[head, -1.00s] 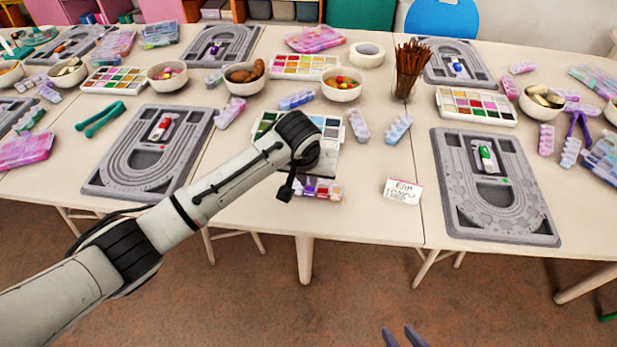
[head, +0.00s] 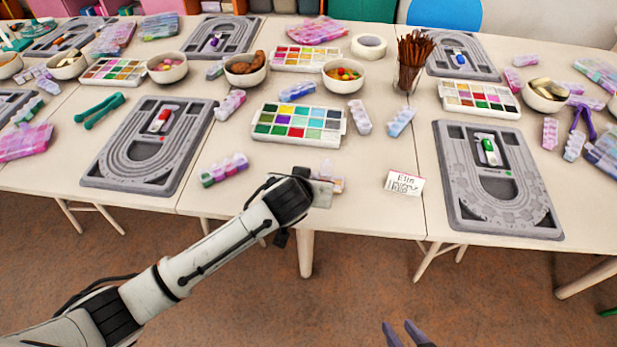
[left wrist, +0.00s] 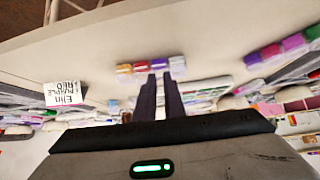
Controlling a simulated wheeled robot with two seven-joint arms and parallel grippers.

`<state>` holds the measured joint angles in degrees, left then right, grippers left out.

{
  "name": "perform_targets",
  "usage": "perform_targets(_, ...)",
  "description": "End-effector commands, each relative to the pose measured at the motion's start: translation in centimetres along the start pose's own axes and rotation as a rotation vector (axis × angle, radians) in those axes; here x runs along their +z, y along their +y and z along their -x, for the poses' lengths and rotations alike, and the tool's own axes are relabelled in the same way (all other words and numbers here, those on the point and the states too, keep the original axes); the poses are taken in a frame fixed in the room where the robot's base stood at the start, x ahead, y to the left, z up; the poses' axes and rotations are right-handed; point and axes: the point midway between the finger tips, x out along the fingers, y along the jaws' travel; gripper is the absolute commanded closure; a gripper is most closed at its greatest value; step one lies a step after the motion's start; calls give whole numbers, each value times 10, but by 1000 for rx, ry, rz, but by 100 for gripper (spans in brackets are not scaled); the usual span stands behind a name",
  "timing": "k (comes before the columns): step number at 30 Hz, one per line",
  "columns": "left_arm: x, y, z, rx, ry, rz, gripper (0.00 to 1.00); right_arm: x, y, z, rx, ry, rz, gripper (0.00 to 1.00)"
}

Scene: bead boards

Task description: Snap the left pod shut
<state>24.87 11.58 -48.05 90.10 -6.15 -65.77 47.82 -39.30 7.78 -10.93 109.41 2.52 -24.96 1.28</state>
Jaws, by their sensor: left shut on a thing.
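The left pod (head: 224,170) is a small bead strip with green, purple and pink compartments near the front edge of the middle table. It also shows at the right in the left wrist view (left wrist: 283,52). I cannot tell its lid position. A second pod (head: 334,184), red, orange and purple (left wrist: 124,69), lies to its right, partly hidden by my left gripper in the head view. My left gripper (left wrist: 160,82) has its fingers close together at this second pod, apart from the left pod. My right gripper (head: 403,336) shows two parted fingertips at the bottom edge.
A paint-colour bead tray (head: 299,122) lies behind the pods. A name card (head: 404,182) stands to the right. Grey bead boards (head: 150,147) flank both sides (head: 497,180). The table's front edge is close to the pods.

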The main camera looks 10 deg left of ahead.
Motion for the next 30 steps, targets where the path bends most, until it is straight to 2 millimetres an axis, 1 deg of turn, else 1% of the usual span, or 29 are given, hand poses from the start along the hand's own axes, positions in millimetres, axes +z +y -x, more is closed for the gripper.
perform_targets(1, 8, 0, -4, 1, 28, 1, 100, 6, 1, -6, 0, -1, 0, 69)
perform_targets(2, 10, 0, -4, 2, 48, 1, 100, 8, 1, -8, 0, -1, 0, 69)
perform_targets(6, 14, 0, -6, 2, 125, 2, 100, 17, 2, -17, 0, -1, 0, 69)
perform_targets(12, 16, 0, -7, 0, 195, 1, 100, 25, 3, -25, 0, -2, 0, 69)
perform_targets(28, 14, 0, -6, 0, 222, 0, 100, 27, 3, -26, 0, -2, 0, 69)
perform_targets(29, 14, 0, -6, 0, 222, 0, 87, 27, 3, -26, 0, -2, 0, 69)
perform_targets(30, 14, 0, -6, 0, 222, 0, 81, 27, 3, -26, 0, -2, 0, 69)
